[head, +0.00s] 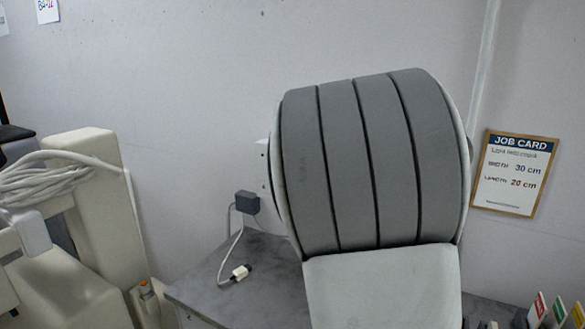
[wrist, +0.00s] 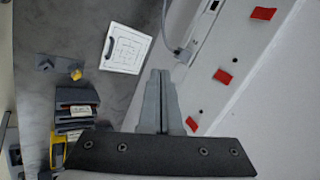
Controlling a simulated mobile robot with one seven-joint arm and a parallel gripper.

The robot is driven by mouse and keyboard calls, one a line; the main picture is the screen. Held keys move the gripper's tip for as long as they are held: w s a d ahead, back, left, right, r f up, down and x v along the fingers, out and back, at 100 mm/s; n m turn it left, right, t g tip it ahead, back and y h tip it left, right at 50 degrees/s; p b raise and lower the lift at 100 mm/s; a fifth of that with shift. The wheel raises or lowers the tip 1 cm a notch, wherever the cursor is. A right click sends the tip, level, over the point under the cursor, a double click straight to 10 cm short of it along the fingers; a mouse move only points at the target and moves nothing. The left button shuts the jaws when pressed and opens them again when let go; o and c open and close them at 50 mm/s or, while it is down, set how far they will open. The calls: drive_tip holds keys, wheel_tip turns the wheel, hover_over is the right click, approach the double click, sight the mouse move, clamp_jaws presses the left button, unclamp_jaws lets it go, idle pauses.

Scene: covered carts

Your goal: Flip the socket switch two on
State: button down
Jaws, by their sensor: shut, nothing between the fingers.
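My gripper (wrist: 160,75) shows in the wrist view with its two grey fingers together and nothing between them. In the head view my own arm hides it. A narrow white edge of what looks like a socket plate (head: 263,158) shows on the wall just left of my arm; the rest is hidden, and I cannot make out switch two. A dark grey plug block (head: 247,202) sits at the lower part of that plate, with a cable hanging from it. In the wrist view a pale strip (wrist: 204,28) lies beyond the fingertips, upper right; I cannot tell if it bears the switches.
A grey worktop (head: 262,262) carries the white cable end (head: 240,272). A job card (head: 515,173) hangs on the wall at right. A beige machine with coiled cable (head: 45,178) stands at left. The wrist view shows a white maze board (wrist: 126,48) and red tabs (wrist: 262,13).

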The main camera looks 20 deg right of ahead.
drive_tip(key=w+d+r+m+h, duration=0.3)
drive_tip(key=w+r+m, duration=0.1)
drive_tip(key=w+r, duration=0.1)
drive_tip(key=shift+w+r+t, duration=0.35)
drive_tip(key=shift+r+t, duration=0.05)
drive_tip(key=shift+r, duration=0.05)
drive_tip(key=w+d+r+p+x, duration=0.1)
drive_tip(key=r+p+x, duration=0.1)
drive_tip(key=x, duration=1)
drive_tip(key=shift+w+d+p, duration=0.25)
drive_tip(key=shift+d+p, duration=0.05)
drive_tip(key=shift+d, duration=0.2)
